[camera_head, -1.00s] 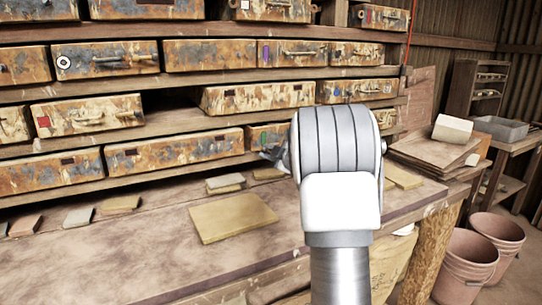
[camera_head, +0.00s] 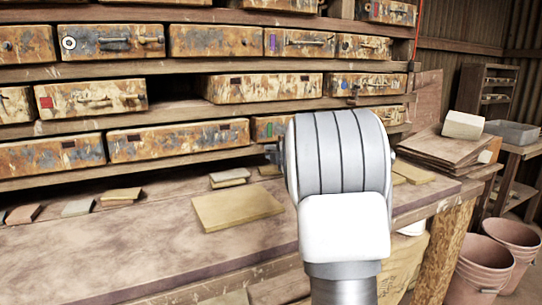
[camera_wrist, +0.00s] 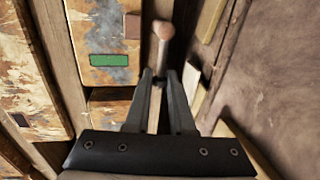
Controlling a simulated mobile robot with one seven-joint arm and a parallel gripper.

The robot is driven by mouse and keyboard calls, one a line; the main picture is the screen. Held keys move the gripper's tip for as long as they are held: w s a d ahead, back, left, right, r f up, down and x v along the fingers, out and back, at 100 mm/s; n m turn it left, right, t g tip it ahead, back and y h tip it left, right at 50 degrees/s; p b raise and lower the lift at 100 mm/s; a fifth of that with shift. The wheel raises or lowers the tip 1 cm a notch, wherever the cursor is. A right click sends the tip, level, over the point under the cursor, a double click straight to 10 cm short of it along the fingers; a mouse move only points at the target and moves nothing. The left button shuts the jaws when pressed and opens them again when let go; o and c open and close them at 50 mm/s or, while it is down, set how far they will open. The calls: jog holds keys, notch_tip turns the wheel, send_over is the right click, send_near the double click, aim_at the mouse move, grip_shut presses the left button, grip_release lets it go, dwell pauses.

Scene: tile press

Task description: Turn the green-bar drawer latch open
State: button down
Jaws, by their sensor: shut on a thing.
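The green bar is a small plate on the rusty, paint-worn face of a drawer (camera_head: 263,123) in the lower row, partly hidden behind my arm in the head view. In the wrist view the green bar (camera_wrist: 110,60) lies left of my gripper (camera_wrist: 160,78). A slim latch handle (camera_wrist: 163,32) with a rounded pinkish end stands beside that drawer's face. My gripper's fingers are closed around its shaft, with the end sticking out past the tips. In the head view my gripper (camera_head: 272,154) is at the drawer's lower edge, mostly hidden by my wrist.
Rows of similar drawers fill the shelves above and left, such as a red-marked one (camera_head: 92,98). The workbench (camera_head: 120,250) below carries flat tiles, including a large tan tile (camera_head: 238,208). Pink buckets (camera_head: 482,262) stand on the floor at right.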

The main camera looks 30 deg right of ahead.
jog(key=shift+f, duration=0.1)
jog(key=c, duration=0.9)
grip_release()
jog(key=shift+c, duration=0.2)
jog(key=shift+s, duration=0.1)
jog(key=s+r+p, duration=0.1)
jog(key=s, duration=0.7)
jog(key=s+a+r+p, duration=0.1)
jog(key=s+r+p, duration=0.1)
jog(key=s, duration=0.7)
jog(key=shift+r+p, duration=0.25)
jog(key=shift+p, duration=0.05)
jog(key=shift+w, duration=0.1)
